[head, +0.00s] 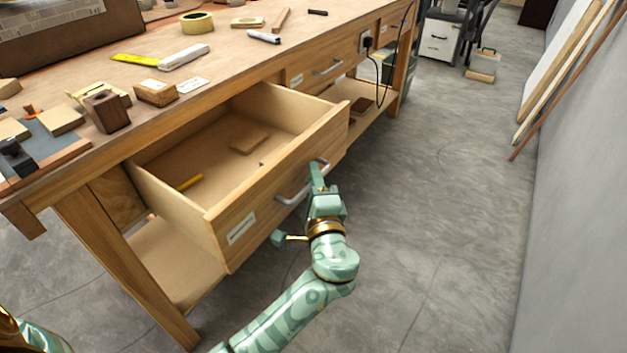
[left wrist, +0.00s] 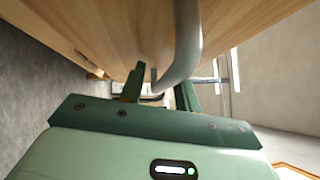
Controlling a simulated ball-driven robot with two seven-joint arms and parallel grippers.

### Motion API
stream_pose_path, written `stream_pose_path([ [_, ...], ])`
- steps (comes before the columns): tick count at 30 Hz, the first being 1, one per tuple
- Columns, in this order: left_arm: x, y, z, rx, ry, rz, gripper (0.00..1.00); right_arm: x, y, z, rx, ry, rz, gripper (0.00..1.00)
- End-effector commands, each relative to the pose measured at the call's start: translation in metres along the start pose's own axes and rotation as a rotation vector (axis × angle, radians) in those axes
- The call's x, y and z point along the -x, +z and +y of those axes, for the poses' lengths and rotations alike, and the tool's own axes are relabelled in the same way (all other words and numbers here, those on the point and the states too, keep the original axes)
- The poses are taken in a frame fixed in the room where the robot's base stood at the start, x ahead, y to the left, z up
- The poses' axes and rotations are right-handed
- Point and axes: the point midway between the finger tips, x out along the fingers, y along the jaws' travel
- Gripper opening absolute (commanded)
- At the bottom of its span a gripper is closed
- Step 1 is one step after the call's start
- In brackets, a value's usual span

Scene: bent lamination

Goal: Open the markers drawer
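A wooden drawer (head: 262,205) is pulled well out of the workbench. It has a grey curved handle (head: 292,200) and a white label (head: 241,228) too small to read. Inside lie a yellow stick-like piece (head: 190,183) and a flat brown block (head: 249,141). My left gripper (head: 317,177) is at the right end of this handle. In the left wrist view the fingers (left wrist: 160,90) stand apart, with the handle (left wrist: 187,45) between or just in front of them; firm contact cannot be told. My right gripper is not seen.
The workbench top (head: 230,50) carries wooden blocks, a tape roll (head: 197,22) and a white marker-like piece (head: 264,37). A closed drawer (head: 325,72) is to the right of the open one. Leaning boards (head: 560,65) stand by the right wall. The floor (head: 440,220) between is clear.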

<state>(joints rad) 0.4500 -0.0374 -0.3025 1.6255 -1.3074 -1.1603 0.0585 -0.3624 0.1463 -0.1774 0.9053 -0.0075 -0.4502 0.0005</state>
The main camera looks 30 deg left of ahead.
Motion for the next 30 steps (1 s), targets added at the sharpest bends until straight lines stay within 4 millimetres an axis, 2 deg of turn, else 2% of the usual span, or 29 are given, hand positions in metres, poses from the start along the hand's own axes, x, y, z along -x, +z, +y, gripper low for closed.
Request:
stream_pose_path([
  [4,0.013,0.0,-0.001,0.001,0.002,0.001,0.33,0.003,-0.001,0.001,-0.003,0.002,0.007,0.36],
  [12,0.061,0.0,-0.001,-0.001,0.002,0.001,0.33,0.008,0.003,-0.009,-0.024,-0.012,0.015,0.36],
  [15,0.071,0.0,0.0,0.0,0.002,0.001,0.33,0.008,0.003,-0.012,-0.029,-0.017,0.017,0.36],
  [30,0.075,0.0,0.001,0.0,0.001,0.0,0.33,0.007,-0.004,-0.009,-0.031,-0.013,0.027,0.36],
])
